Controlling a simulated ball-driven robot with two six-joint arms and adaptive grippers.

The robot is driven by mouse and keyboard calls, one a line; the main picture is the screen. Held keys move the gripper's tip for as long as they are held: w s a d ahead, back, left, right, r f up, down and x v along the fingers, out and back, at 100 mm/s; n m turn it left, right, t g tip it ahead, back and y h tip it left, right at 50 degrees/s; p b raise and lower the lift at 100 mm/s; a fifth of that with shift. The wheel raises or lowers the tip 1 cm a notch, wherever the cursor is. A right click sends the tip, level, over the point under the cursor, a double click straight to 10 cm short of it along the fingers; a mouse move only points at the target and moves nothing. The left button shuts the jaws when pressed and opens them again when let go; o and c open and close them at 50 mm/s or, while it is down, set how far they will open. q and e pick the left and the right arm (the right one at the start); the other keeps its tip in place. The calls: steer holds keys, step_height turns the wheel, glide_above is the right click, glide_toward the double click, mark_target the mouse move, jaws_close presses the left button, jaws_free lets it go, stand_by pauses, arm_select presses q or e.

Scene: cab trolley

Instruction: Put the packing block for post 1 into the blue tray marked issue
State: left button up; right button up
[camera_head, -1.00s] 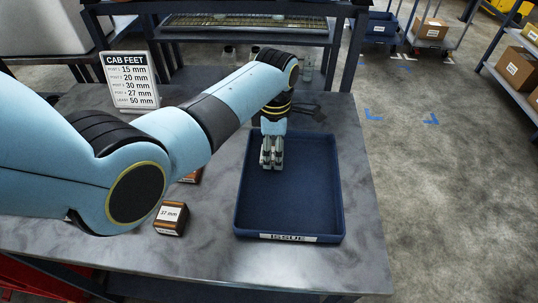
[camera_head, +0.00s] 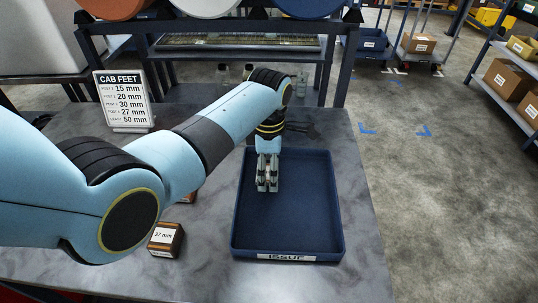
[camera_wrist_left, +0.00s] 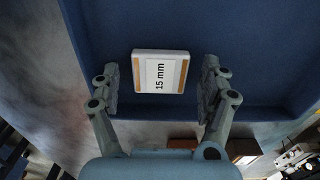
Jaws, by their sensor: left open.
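The packing block marked 15 mm (camera_wrist_left: 160,72) is white-topped with brown bands. In the left wrist view it lies on the blue floor of the tray, between the fingers and apart from both. The blue tray marked ISSUE (camera_head: 287,257) sits on the grey bench; the block is not visible there in the head view. My left gripper (camera_head: 267,187) points down into the tray's far left part. Its fingers also show spread apart in the left wrist view (camera_wrist_left: 160,85). A card headed CAB FEET (camera_head: 122,98) lists 15 mm on its top line. My right gripper is not in view.
A block that reads 37 mm (camera_head: 165,239) stands on the bench left of the tray. Another block (camera_head: 188,197) is partly hidden behind my left arm. A shelf rack (camera_head: 240,42) stands behind the bench. The tray's near part is clear.

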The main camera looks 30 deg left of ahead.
arm_select(q)
step_height(320, 180, up, 12)
steer(key=shift+p, duration=0.35)
steer(key=shift+f, duration=0.1)
